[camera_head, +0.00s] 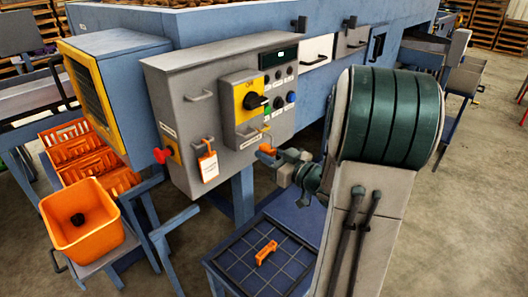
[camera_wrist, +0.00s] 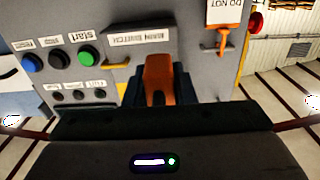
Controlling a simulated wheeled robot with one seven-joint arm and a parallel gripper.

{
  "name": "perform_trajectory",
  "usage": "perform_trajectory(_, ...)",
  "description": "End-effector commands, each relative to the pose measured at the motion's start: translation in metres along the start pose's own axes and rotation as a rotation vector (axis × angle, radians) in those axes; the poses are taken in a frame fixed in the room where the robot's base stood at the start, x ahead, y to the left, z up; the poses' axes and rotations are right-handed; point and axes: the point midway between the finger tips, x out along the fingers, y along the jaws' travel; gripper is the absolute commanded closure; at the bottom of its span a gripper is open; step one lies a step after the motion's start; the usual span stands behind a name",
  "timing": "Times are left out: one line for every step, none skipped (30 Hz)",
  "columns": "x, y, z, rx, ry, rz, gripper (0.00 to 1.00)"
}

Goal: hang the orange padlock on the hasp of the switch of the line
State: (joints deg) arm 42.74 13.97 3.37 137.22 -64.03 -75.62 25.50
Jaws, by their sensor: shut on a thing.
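The orange padlock (camera_head: 267,149) is between the jaws of my gripper (camera_head: 275,155), in front of the lower right part of the grey control cabinet (camera_head: 178,90). In the wrist view the padlock (camera_wrist: 160,72) stands out from the dark jaws (camera_wrist: 158,98), below the main switch label (camera_wrist: 140,38). The line's switch (camera_head: 252,100) is a black knob on a yellow plate, above and left of the padlock in the head view. The hasp cannot be made out clearly. I cannot tell whether the padlock touches the cabinet.
A white tag (camera_head: 208,167) hangs from an orange-red piece on the cabinet. A red knob (camera_head: 161,155) sticks out at its left. An orange object (camera_head: 265,252) lies on the blue table (camera_head: 230,265) below. An orange crate (camera_head: 70,215) holding a dark lump stands at left.

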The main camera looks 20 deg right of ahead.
Motion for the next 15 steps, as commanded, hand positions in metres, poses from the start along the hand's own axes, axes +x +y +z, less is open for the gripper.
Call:
perform_trajectory(-0.007, 0.0, 0.002, -0.001, 0.001, -0.006, 0.97)
perform_trajectory(-0.01, 0.0, 0.002, -0.001, 0.001, -0.009, 0.97)
perform_trajectory(-0.013, -0.001, 0.002, -0.001, 0.0, -0.015, 0.97)
perform_trajectory(-0.014, -0.001, 0.002, -0.001, 0.001, -0.018, 0.97)
perform_trajectory(-0.014, -0.001, 0.002, -0.001, 0.001, -0.02, 0.97)
perform_trajectory(-0.013, -0.002, 0.002, -0.001, 0.001, -0.021, 0.97)
perform_trajectory(-0.012, -0.002, 0.002, -0.001, 0.001, -0.022, 0.97)
perform_trajectory(-0.01, -0.003, 0.002, -0.002, 0.001, -0.024, 0.97)
perform_trajectory(-0.008, -0.003, 0.002, -0.002, 0.001, -0.025, 0.97)
perform_trajectory(-0.006, -0.003, 0.002, -0.002, 0.001, -0.025, 0.97)
perform_trajectory(-0.004, -0.003, 0.002, -0.002, 0.001, -0.025, 0.97)
perform_trajectory(-0.001, -0.003, 0.002, -0.002, 0.001, -0.024, 0.97)
perform_trajectory(0.002, -0.003, 0.002, -0.001, 0.002, -0.024, 0.97)
perform_trajectory(0.004, -0.003, 0.002, -0.001, 0.001, -0.025, 0.97)
perform_trajectory(0.008, -0.003, 0.002, -0.001, 0.001, -0.025, 0.97)
